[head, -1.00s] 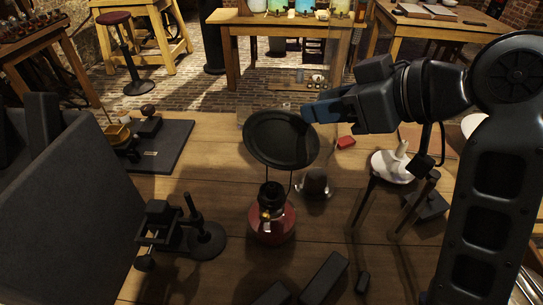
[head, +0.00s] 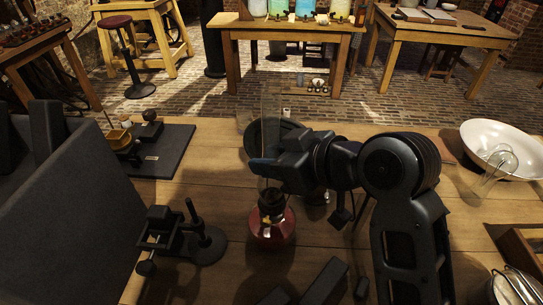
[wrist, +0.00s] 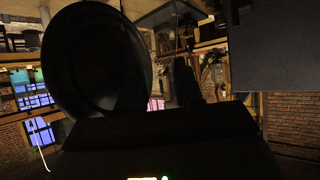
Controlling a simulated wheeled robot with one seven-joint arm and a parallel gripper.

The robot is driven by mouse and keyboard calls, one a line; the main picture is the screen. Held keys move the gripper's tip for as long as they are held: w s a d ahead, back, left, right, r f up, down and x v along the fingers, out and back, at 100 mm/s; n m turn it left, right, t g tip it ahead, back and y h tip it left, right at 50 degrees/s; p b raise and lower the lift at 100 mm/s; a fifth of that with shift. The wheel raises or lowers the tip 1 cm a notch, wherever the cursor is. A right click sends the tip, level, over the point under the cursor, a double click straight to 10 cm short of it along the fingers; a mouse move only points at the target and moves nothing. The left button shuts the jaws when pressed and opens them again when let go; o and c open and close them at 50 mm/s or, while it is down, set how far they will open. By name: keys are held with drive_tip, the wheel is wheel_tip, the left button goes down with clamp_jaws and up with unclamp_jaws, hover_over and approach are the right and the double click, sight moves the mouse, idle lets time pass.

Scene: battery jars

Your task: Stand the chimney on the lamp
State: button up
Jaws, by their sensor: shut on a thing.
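The lamp (head: 270,228) has a red base and a dark burner and stands on the wooden table. A round dark reflector (head: 256,142) stands behind it, partly hidden by my arm; it also fills the left of the wrist view (wrist: 88,60). My gripper (head: 264,168) is shut on the chimney (head: 270,104), a faint clear glass tube held upright directly above the burner. The chimney's lower end is hard to make out, so I cannot tell whether it touches the burner. The gripper's fingers also show dark in the wrist view (wrist: 186,82).
A black stand (head: 204,242) is left of the lamp, beside a large dark panel (head: 75,215). Dark blocks (head: 325,282) lie in front. A white bowl (head: 475,135) with a glass piece (head: 497,170) is at the right. A black board (head: 165,155) lies at the back left.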

drive_tip(key=o, duration=1.1)
drive_tip(key=shift+c, duration=0.2)
drive_tip(key=v, duration=1.2)
drive_tip(key=shift+d+f, duration=0.1)
